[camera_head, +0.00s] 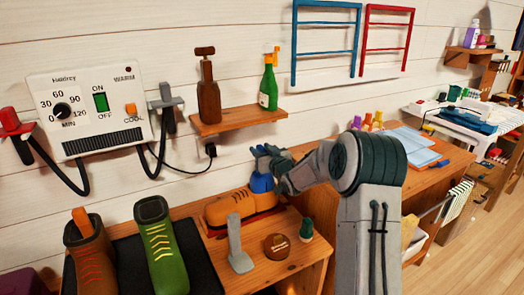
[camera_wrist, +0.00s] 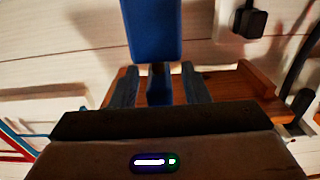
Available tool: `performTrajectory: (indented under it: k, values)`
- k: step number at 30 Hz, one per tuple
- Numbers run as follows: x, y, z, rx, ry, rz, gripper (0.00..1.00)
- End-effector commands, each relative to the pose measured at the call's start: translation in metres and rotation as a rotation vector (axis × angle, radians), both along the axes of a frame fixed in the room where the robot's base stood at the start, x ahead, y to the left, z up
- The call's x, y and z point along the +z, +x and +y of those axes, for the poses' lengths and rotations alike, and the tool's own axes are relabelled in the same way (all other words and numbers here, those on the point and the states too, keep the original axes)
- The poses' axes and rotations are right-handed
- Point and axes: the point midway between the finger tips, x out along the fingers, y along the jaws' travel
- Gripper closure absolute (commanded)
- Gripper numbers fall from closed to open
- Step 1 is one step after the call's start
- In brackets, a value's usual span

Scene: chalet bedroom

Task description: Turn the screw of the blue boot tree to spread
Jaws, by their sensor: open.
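The blue boot tree (camera_head: 262,183) sits in an orange-tan shoe (camera_head: 228,207) on the wooden table, and its lower part is hidden inside the shoe. My gripper (camera_head: 267,158) is right at the top of the boot tree, with the arm reaching in from the right. In the wrist view a broad blue piece (camera_wrist: 151,28) fills the top middle, and a narrower dark blue part (camera_wrist: 159,86) shows between the two fingers. The fingers stand apart, with a gap on each side of it. I cannot make out the screw itself.
A grey stand (camera_head: 238,248), a round brown tin (camera_head: 277,246) and a small green bottle (camera_head: 306,229) stand before the shoe. Green (camera_head: 161,245) and brown (camera_head: 90,258) boots are at left. A wall shelf (camera_head: 238,120) with two bottles is above.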

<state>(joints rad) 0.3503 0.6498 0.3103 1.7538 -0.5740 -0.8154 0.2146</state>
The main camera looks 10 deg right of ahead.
Motion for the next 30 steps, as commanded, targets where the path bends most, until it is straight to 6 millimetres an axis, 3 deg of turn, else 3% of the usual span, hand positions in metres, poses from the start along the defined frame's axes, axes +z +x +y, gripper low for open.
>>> performTrajectory:
  k: [4,9,20,30]
  values:
    - [0.0000,-0.0001,0.0001,0.000,0.000,0.000,0.58]
    - [0.0001,-0.0002,0.0000,0.000,0.000,0.000,1.00]
    - [-0.0025,-0.0005,0.0011,-0.024,-0.001,-0.001,1.00]
    - [-0.0055,-0.0009,0.0031,-0.170,0.000,-0.004,1.00]
